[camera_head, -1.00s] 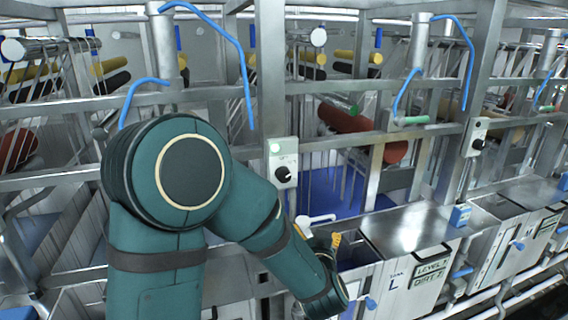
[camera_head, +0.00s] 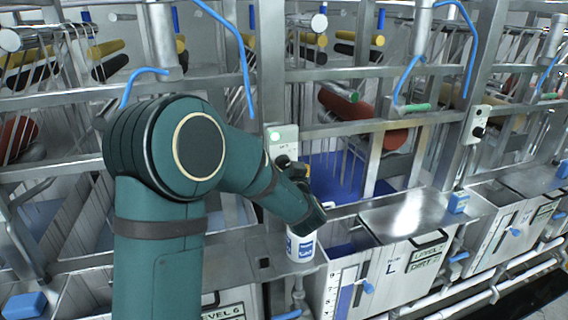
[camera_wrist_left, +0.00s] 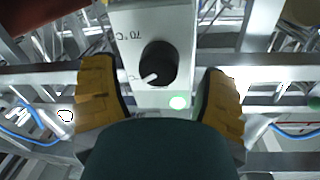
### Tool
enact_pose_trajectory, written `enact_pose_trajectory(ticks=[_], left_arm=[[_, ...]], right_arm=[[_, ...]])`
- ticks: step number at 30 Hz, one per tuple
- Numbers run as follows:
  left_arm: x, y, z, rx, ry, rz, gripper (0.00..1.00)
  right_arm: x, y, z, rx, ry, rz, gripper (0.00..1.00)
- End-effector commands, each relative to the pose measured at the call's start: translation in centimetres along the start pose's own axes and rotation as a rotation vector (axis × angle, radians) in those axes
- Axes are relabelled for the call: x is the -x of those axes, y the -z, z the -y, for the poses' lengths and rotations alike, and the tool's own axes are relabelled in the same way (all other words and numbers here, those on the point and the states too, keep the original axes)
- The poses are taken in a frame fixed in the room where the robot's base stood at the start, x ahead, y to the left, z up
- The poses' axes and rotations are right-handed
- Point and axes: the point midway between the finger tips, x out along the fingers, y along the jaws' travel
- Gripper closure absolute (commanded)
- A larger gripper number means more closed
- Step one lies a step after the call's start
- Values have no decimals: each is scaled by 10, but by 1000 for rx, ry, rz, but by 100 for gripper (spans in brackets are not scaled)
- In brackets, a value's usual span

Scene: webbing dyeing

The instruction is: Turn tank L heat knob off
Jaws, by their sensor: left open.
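The tank L heat knob (camera_wrist_left: 158,63) is a round black dial on a pale control box (camera_wrist_left: 152,22), seen upside down in the left wrist view. Its white pointer points to the lower left in that view, and a lit green light (camera_wrist_left: 179,102) sits close by. My left gripper (camera_wrist_left: 160,92) is open, its yellow-padded fingers on either side of the knob with gaps. In the head view my left gripper (camera_head: 292,165) is at the control box (camera_head: 284,137) and hides the knob. Tank L (camera_head: 388,268) stands below right, marked with an L. My right gripper is not in view.
A white bottle with a blue label (camera_head: 302,247) stands below my left forearm. Steel rails and uprights (camera_head: 270,60) surround the box. Another box with a black knob (camera_head: 477,126) is on the right. A blue block (camera_head: 459,202) sits beside tank L's lid.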

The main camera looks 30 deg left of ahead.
Motion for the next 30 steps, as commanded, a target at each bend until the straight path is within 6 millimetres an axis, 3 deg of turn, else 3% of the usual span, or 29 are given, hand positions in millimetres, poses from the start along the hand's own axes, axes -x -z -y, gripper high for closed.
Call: enact_pose_trajectory(ticks=[6,15,17,21,22,30], left_arm=[[-16,0,0,0,-1,0,26],[-18,0,0,0,-1,0,26],[-18,0,0,0,-2,0,43],[-18,0,0,0,-1,0,92],[-18,0,0,0,-1,0,97],[-18,0,0,18,0,-4,98]], right_arm=[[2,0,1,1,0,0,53],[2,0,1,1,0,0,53],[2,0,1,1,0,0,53],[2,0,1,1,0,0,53],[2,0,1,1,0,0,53],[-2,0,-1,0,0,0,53]])
